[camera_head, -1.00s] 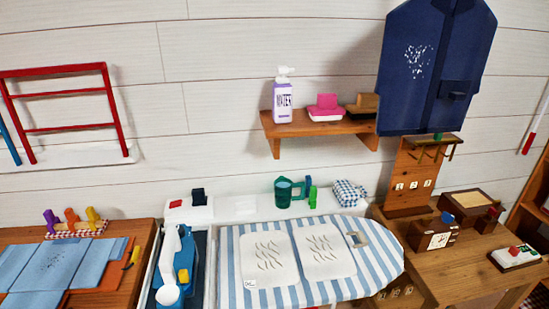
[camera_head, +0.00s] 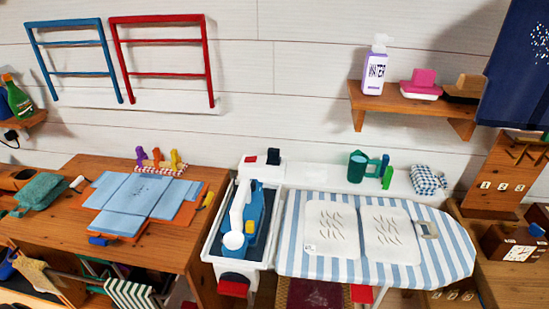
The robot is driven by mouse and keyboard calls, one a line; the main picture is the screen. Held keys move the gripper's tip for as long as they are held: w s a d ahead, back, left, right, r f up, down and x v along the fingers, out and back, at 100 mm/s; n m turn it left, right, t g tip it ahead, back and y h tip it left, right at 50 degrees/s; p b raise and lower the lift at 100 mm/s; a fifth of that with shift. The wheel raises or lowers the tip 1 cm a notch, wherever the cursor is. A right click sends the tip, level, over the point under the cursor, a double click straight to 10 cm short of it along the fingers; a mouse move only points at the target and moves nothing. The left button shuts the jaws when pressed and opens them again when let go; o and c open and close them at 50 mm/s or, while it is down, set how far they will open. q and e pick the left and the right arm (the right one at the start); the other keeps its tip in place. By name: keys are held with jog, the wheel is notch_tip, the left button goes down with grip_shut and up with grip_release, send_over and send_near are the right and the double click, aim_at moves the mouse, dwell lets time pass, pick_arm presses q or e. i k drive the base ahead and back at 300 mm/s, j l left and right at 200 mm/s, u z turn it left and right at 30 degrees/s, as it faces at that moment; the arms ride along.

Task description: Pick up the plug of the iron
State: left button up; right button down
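A blue iron-like thing (camera_head: 256,205) lies in a white tray (camera_head: 210,240) left of the striped ironing board (camera_head: 290,262). A white handled thing with a light-blue round end (camera_head: 235,240) lies against it. I cannot make out a plug for certain. A small black block (camera_head: 273,156) and a red piece (camera_head: 250,159) sit on the white ledge behind the tray. At the far left, a small black thing (camera_head: 10,135) with a thin dark cord is at a shelf edge, too small to identify. Neither of my grippers is in view.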

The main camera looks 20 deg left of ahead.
aim_at(273, 158)
jog(key=j+u, duration=0.15)
jog(key=u, duration=0.2)
jog(key=i+j+u, duration=0.15)
jog(key=u, duration=0.2)
jog(key=i+j+u, duration=0.1)
jog(key=u, duration=0.2)
